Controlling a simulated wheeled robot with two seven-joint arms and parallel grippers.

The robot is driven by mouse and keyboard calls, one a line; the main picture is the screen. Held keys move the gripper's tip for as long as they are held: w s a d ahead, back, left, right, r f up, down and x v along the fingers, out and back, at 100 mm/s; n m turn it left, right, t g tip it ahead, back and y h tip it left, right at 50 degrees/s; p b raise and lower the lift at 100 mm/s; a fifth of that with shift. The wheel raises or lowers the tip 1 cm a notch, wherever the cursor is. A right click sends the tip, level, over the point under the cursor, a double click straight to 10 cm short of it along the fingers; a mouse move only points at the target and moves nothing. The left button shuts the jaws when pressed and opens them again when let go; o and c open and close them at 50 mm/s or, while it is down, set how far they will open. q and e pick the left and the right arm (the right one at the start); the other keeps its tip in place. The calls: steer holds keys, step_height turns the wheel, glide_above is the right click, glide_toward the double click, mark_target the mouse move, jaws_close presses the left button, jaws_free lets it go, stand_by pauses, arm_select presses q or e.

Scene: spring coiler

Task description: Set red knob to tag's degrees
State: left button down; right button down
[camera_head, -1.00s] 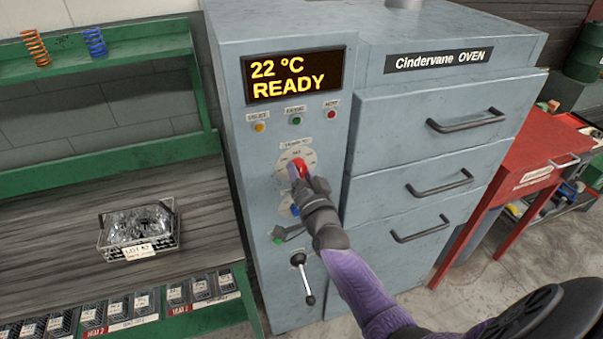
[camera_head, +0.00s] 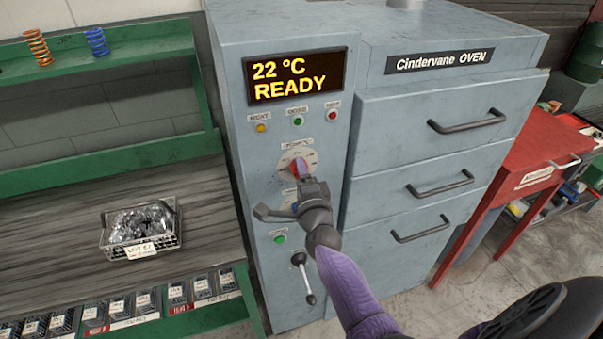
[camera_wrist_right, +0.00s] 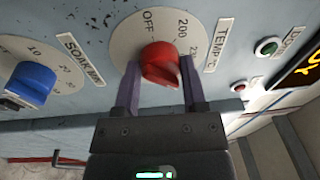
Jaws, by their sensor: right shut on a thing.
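The red knob (camera_head: 296,165) sits on a pale round dial on the oven's front panel, below the display. In the right wrist view the red knob (camera_wrist_right: 160,63) stands between the two fingers of my right gripper (camera_wrist_right: 161,82), which is shut on it. The dial (camera_wrist_right: 130,40) is labelled TEMP °C; OFF and 200 are readable, and another mark is partly hidden. The knob's exact setting cannot be told. In the head view my right gripper (camera_head: 298,175) partly covers the knob. A tag (camera_head: 141,250) hangs on the wire basket; its print is too small to read surely. My left gripper is not in view.
The oven display (camera_head: 295,76) reads 22 °C READY. A blue knob (camera_wrist_right: 33,82) marked SOAK MIN is beside the red one. A lever (camera_head: 303,277) is lower on the panel. The wire basket (camera_head: 115,237) stands on the bench at left; drawer handles (camera_head: 440,184) stick out at right.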

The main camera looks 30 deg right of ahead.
steer(key=shift+m, duration=0.8)
steer(key=shift+c, duration=0.7)
jaws_free()
steer(key=v, duration=1)
steer(key=shift+p, duration=0.45)
